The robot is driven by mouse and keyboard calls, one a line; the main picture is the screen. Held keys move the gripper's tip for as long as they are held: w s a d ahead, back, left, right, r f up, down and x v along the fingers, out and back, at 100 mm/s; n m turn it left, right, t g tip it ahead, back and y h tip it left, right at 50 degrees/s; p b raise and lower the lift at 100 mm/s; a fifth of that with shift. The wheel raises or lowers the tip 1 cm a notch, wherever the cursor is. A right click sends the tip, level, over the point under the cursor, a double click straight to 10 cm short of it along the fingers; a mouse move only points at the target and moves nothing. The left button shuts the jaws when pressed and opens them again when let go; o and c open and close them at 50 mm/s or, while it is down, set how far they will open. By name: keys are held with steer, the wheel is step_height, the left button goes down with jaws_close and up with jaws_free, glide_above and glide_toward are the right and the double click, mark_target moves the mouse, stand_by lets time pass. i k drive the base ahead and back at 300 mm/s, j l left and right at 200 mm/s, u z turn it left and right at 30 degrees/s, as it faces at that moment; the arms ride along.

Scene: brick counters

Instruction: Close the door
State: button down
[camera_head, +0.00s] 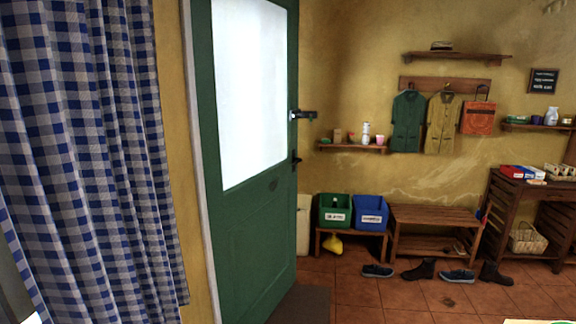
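A green door (250,215) with a large bright glass pane (248,90) stands in the left middle of the head view. It is open, swung into the room away from its pale frame edge (196,150). A dark handle (296,160) sits at its right edge, with a latch or lock (303,114) above it. My gripper is not in view.
A blue checked curtain (95,150) hangs at the left. Beyond the door are a bench (435,216), green (334,211) and blue (370,213) bins, and several shoes on the tiles. A dark mat (302,304) lies by the door.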

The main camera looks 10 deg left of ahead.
mark_target(253, 222)
steer(key=i+j, duration=0.15)
steer(key=i, duration=0.45)
steer(key=i+j, duration=0.15)
steer(key=i, duration=0.45)
steer(key=i+j, duration=0.15)
steer(key=i, duration=0.45)
steer(key=i+j, duration=0.15)
steer(key=i, duration=0.45)
steer(key=i+j, duration=0.15)
steer(key=i, duration=0.45)
steer(key=j+u, duration=0.05)
